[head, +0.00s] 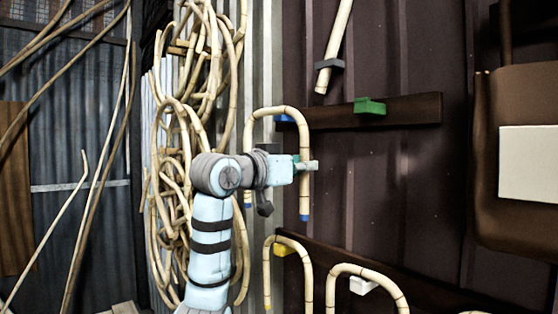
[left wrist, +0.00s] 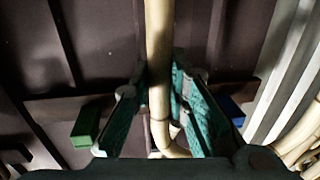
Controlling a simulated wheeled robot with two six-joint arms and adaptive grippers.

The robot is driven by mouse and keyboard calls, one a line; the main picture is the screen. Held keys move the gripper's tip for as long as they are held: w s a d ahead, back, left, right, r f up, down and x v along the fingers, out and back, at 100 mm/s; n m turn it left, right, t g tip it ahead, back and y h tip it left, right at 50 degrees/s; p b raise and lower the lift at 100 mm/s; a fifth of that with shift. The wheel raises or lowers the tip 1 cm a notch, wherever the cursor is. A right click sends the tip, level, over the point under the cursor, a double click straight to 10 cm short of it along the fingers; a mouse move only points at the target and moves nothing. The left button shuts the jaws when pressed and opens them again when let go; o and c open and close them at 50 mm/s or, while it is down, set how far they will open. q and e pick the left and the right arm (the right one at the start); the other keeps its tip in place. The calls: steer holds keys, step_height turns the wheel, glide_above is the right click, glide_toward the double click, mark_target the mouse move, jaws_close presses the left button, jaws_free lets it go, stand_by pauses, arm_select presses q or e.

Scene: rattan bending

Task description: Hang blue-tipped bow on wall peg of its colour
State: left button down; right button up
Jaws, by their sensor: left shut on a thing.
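The blue-tipped bow (head: 278,110) is a pale rattan arch, upright with its curve at the top and both blue tips pointing down. My left gripper (head: 305,166) is shut on its right leg. In the left wrist view the rattan (left wrist: 158,50) runs between the green finger pads (left wrist: 160,103). The blue peg (head: 285,117) is on the upper dark rail, just under the bow's curve in the head view. It also shows right of the fingers in the left wrist view (left wrist: 231,110). I cannot tell whether the bow rests on it. My right gripper is out of view.
A green peg (head: 370,106) sits right on the same rail (head: 415,110). Below, other bows hang at a yellow peg (head: 284,249) and a white peg (head: 362,286). Rattan coils (head: 180,150) hang close on the left. A straight cane (head: 335,45) is above.

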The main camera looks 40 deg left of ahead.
arm_select(q)
steer(key=s+a+r+y, duration=0.1)
steer(key=s+a+r, duration=0.15)
steer(key=a, duration=0.35)
steer(key=shift+n, duration=0.3)
steer(key=shift+w+d+f+p, duration=0.2)
steer(key=shift+w+p, duration=0.6)
steer(key=shift+w, duration=1.2)
steer(key=shift+w+d+f+p, duration=0.1)
steer(key=shift+w+d+p, duration=0.2)
steer(key=shift+w+p, duration=1.1)
steer(key=shift+w+d+f+p, duration=0.1)
steer(key=shift+w+d+p, duration=0.15)
steer(key=shift+w, duration=2.3)
steer(key=c, duration=1.5)
jaws_free()
steer(key=shift+o, duration=0.2)
